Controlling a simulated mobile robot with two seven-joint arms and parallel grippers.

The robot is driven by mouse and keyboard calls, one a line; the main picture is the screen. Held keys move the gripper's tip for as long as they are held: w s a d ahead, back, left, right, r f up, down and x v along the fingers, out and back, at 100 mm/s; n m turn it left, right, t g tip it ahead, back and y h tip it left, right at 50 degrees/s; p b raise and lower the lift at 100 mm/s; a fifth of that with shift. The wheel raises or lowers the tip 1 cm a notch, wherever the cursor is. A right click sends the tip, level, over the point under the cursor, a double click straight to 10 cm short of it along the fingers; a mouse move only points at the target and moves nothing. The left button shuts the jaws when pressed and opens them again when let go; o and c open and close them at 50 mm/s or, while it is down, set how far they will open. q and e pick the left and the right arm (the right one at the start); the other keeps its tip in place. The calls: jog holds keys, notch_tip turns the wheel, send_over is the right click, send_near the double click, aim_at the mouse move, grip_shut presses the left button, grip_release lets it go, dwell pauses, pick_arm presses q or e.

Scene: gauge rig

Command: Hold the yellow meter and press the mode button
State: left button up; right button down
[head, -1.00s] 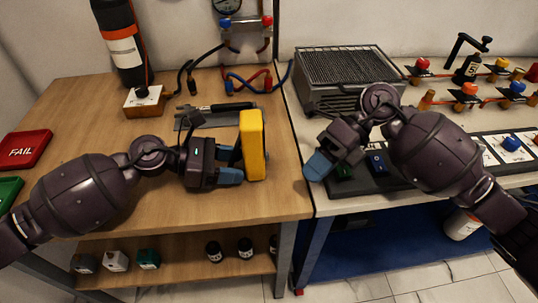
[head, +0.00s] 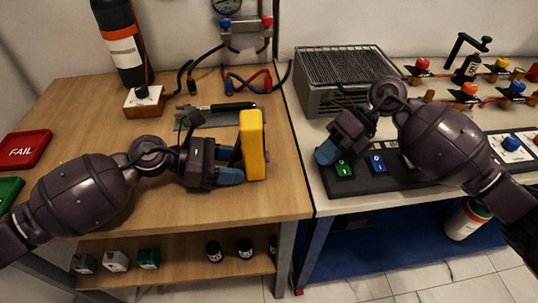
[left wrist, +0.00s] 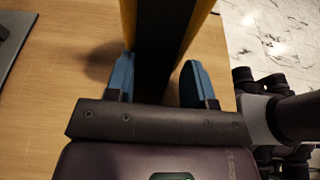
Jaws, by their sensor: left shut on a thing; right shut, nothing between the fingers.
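The yellow meter (head: 253,146) stands upright near the right edge of the wooden table, seen from its side in the head view. My left gripper (head: 232,166) is shut on it from the left; in the left wrist view the blue fingers (left wrist: 158,82) lie on either side of the meter's dark back (left wrist: 163,40). The meter's face and mode button are turned away and hidden. My right gripper (head: 327,153) is shut and empty, to the right of the meter and apart from it, over the left end of the dark panel on the white bench.
The dark panel (head: 360,182) carries a green switch (head: 344,169) and a blue switch (head: 377,163). A grey grilled box (head: 345,75) stands behind my right gripper.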

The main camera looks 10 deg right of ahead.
pick_arm(q)
jog(key=shift+f, duration=0.1)
pick_arm(e)
jog(key=shift+w+a+f, duration=0.1)
jog(key=shift+w+a, duration=0.1)
jog(key=shift+a, duration=1.7)
jog(key=shift+w+a, duration=0.15)
jog(key=shift+a, duration=1.75)
jog(key=shift+a, duration=0.1)
jog(key=shift+a, duration=0.35)
jog(key=shift+w+a, duration=0.1)
jog(key=shift+a, duration=0.3)
jog(key=shift+d, duration=0.85)
jog(key=shift+s+d, duration=0.2)
jog(key=shift+d, duration=1.05)
jog(key=shift+s+d, duration=0.15)
jog(key=shift+d, duration=1.1)
